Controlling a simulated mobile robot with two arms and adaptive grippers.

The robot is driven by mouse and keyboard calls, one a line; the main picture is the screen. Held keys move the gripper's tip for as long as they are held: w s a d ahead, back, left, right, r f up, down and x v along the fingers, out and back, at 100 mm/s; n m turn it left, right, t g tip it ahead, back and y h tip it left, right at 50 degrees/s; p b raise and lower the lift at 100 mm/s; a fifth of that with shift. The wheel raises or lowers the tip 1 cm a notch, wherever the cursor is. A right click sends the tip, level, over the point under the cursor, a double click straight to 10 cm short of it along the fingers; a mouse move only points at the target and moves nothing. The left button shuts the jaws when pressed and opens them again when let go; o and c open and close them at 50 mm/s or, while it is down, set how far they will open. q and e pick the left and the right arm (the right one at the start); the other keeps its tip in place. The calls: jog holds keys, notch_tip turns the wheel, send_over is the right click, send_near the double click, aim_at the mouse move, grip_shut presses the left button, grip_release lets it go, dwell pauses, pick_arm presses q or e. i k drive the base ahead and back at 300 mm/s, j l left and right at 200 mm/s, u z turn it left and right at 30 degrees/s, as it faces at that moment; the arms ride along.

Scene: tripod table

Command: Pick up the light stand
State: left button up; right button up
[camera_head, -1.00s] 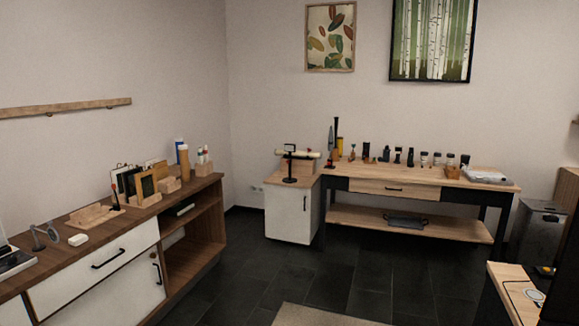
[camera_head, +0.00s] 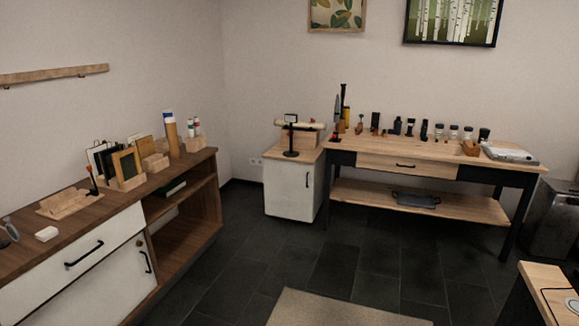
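I cannot tell for sure which thing is the light stand. A black stand (camera_head: 291,137) with a flat round base and an upright post stands on the white cabinet (camera_head: 291,191) in the head view. A pale tube (camera_head: 309,125) lies beside its upper part. A tall dark slender thing (camera_head: 343,95) stands upright at the left end of the workbench. Both are across the room from me. Neither of my grippers shows in the head view.
A wooden workbench (camera_head: 400,149) with several small dark items stands against the back wall. A long sideboard (camera_head: 178,178) runs along the left. A rug (camera_head: 340,310) lies at the front. Dark floor tiles between are clear. A wooden tabletop corner (camera_head: 548,280) juts in at right.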

aim_at(291, 153)
jog(key=i, duration=2.55)
jog(key=i+z, duration=0.1)
jog(key=i, duration=0.55)
jog(key=i+j+z, duration=0.1)
jog(key=i, duration=0.6)
jog(key=i+j+z, duration=0.1)
jog(key=i, duration=0.55)
jog(key=j, duration=0.1)
